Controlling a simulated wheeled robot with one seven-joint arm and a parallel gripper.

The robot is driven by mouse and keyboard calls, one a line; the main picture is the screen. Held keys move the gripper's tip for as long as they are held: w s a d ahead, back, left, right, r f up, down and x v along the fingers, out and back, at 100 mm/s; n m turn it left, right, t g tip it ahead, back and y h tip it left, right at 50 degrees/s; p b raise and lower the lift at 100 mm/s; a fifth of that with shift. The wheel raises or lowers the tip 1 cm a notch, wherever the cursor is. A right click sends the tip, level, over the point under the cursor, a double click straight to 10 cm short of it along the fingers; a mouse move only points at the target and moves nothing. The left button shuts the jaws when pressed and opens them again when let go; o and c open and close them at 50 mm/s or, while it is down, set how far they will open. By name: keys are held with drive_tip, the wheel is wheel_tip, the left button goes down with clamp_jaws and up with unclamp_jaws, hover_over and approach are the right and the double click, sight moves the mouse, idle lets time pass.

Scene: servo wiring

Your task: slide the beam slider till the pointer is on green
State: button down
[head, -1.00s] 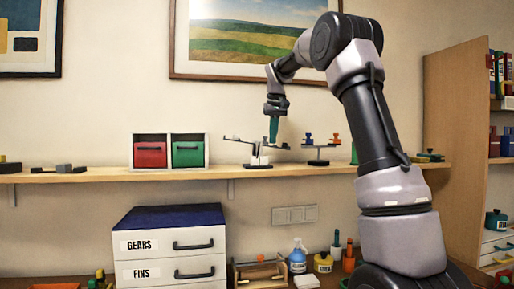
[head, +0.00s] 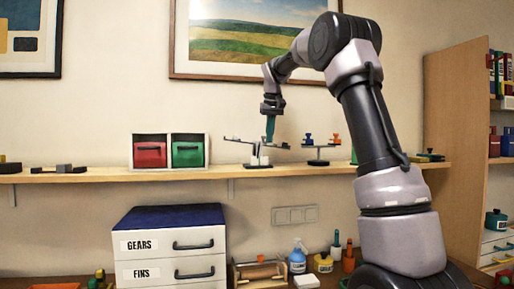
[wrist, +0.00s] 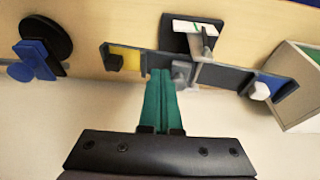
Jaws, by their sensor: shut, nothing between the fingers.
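The balance (head: 257,150) stands on the wall shelf with its beam tilted, left end higher. In the wrist view its dark beam (wrist: 222,76) has a yellow patch at the left end and a blue patch at the right. A light grey block on the beam, seemingly the slider (wrist: 182,72), sits just right of my fingertips; whether they touch is unclear. The white card (wrist: 186,27) carries a green line; the grey pointer (wrist: 208,42) seems right of that line. My gripper (head: 270,140) is shut and empty, its teal fingers (wrist: 160,78) pointing down at the beam.
A second stand (head: 319,152) with blue and orange pieces is close on the right. A box unit with red and green drawers (head: 170,136) stands on the left. The shelf (head: 110,174) is bare between that unit and the dark pieces farther left.

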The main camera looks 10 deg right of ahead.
drive_tip(key=shift+r, duration=0.1)
drive_tip(key=shift+d+r, duration=0.2)
drive_tip(key=shift+r, duration=0.75)
drive_tip(key=shift+d+r, duration=0.2)
drive_tip(key=shift+r, duration=0.75)
drive_tip(key=shift+d+r, duration=0.2)
drive_tip(key=shift+r, duration=0.75)
drive_tip(key=shift+s, duration=0.1)
drive_tip(key=shift+s+r, duration=0.1)
drive_tip(key=shift+s, duration=0.25)
drive_tip(key=s+a+f+m+t+y, duration=0.1)
drive_tip(key=s+f, duration=0.2)
drive_tip(key=s, duration=0.6)
drive_tip(key=s+f+m+t, duration=0.1)
drive_tip(key=s+f, duration=0.1)
drive_tip(key=s, duration=0.8)
drive_tip(key=s+a+f+m+t+y, duration=0.1)
drive_tip(key=s+f, duration=0.2)
drive_tip(key=s, duration=0.6)
drive_tip(key=s+f+m, duration=0.1)
drive_tip(key=s+f, duration=0.6)
drive_tip(key=s, duration=0.1)
drive_tip(key=shift+f+t, duration=0.2)
drive_tip(key=shift+t, duration=0.2)
